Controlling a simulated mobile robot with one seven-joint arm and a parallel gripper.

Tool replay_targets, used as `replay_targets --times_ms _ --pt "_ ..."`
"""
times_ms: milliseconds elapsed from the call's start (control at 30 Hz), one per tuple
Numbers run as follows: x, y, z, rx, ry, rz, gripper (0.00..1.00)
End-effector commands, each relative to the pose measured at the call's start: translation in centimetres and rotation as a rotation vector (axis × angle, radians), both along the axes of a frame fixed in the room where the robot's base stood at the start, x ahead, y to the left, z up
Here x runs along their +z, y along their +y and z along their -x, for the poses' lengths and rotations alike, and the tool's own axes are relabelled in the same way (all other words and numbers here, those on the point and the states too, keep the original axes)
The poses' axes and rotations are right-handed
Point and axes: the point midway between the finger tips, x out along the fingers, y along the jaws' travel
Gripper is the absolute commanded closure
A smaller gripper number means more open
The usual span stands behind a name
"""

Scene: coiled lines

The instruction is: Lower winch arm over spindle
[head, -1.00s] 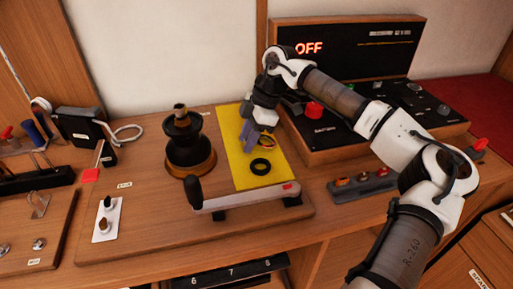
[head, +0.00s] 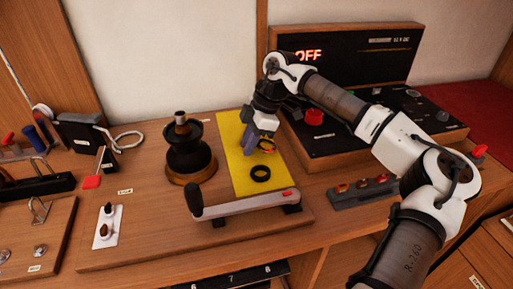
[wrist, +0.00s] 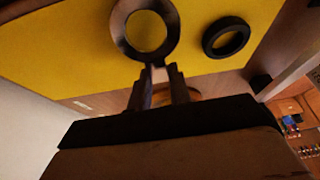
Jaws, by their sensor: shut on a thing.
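The winch (head: 190,160) is a black drum on a wooden-coloured base, with a spindle (head: 181,117) standing bare on top. The winch arm (head: 243,204) is a pale bar with a black knob at its left end. It lies flat along the board's front edge, apart from the spindle. My gripper (head: 256,146) is right of the winch, above a yellow mat (head: 232,134). In the wrist view its fingertips (wrist: 158,78) are shut on the tab of a flat dark ring (wrist: 172,30).
A control panel (head: 345,133) with a lit OFF display stands behind and right of my gripper. A small switch block (head: 365,191) sits at the right. A white plate with knobs (head: 107,228) is at the left. Board space between plate and winch is clear.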

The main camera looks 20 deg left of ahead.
Motion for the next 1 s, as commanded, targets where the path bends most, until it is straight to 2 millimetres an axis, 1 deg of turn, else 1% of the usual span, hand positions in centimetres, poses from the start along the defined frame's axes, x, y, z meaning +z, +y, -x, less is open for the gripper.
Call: replay_targets --times_ms 333,633,900,1000 --pt "0.2 0.0 0.0 0.0 0.0 0.0 1.0" --pt "2.3 -0.5 -0.3 -0.001 0.002 0.0 1.0" --pt "2.2 -0.5 -0.3 -0.001 0.002 0.0 1.0" --pt "2.5 -0.6 -0.3 -0.001 0.001 0.002 1.0"
